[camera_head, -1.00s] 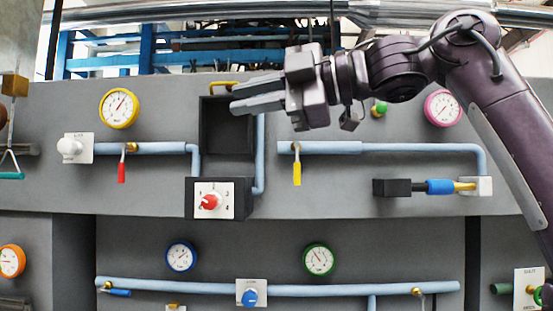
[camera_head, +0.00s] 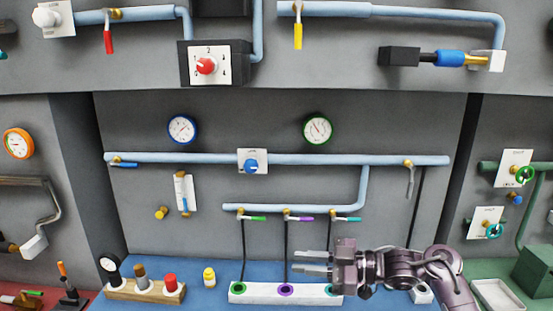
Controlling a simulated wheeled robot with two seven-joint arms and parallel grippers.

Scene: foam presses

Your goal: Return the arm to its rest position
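My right gripper (camera_head: 314,262) is low in the head view, its fingers pointing left above the white strip with coloured rings (camera_head: 262,290). Its two fingers are apart with a gap between them, and nothing shows between them. My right arm (camera_head: 415,268) comes in from the lower right, over the blue bench (camera_head: 205,252). The gripper and forearm hide part of the strip's right end. Whether the fingers touch the strip cannot be told. My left gripper is not in view.
A wooden block with knobs (camera_head: 145,291) and a small yellow bottle (camera_head: 209,277) stand left of the strip. A white tray (camera_head: 497,296) and a green box (camera_head: 535,270) are at the right. Pipes with small valves (camera_head: 300,207) run along the wall behind the gripper.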

